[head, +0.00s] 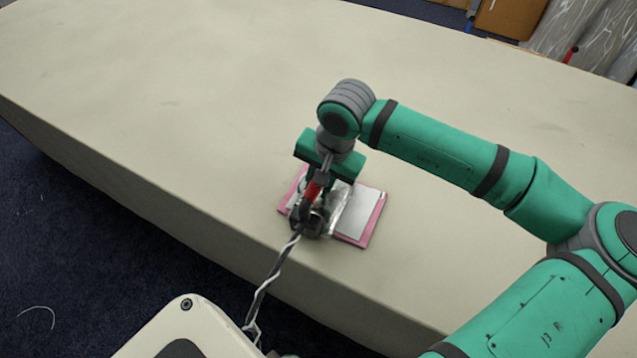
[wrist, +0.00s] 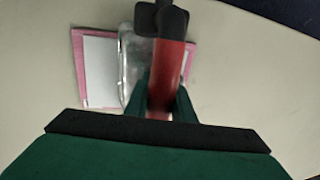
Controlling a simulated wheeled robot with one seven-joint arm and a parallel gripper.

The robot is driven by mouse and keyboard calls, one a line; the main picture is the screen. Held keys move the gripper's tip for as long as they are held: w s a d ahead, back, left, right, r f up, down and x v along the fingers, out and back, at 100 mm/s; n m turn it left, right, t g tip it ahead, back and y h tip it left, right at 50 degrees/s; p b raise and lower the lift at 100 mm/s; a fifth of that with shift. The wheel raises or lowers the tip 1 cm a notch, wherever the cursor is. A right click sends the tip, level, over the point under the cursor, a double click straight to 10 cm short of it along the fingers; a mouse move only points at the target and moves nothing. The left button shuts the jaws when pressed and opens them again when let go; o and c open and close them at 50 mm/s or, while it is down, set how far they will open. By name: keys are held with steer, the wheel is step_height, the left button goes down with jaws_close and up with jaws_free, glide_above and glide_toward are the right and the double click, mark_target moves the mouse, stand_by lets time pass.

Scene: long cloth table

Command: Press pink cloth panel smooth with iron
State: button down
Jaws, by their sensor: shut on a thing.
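The pink cloth panel (head: 376,228) lies on the long table near its front edge. A pale grey-white rectangle covers its middle, leaving a pink border; it also shows in the wrist view (wrist: 77,62). The iron (head: 311,222) sits over the left part of the panel, with a metal soleplate (wrist: 130,60), a red handle (wrist: 168,75) and black parts. My gripper (head: 318,186) is above the panel and shut on the iron's red handle; its green fingers (wrist: 160,105) flank the handle in the wrist view. The iron and gripper hide part of the panel. I cannot tell whether the soleplate touches it.
A twisted grey-and-white cord (head: 274,268) runs from the iron over the table's front edge. The cloth-covered table (head: 180,100) is bare to the left and behind. A brown box and grey rolls stand beyond the far right edge.

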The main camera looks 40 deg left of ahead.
steer(key=shift+r, duration=3.5)
steer(key=shift+w+d, duration=1.15)
steer(key=shift+d, duration=2.7)
steer(key=shift+f, duration=2.8)
steer(key=shift+f, duration=0.85)
step_height(320, 180, up, 7)
steer(key=shift+r, duration=0.15)
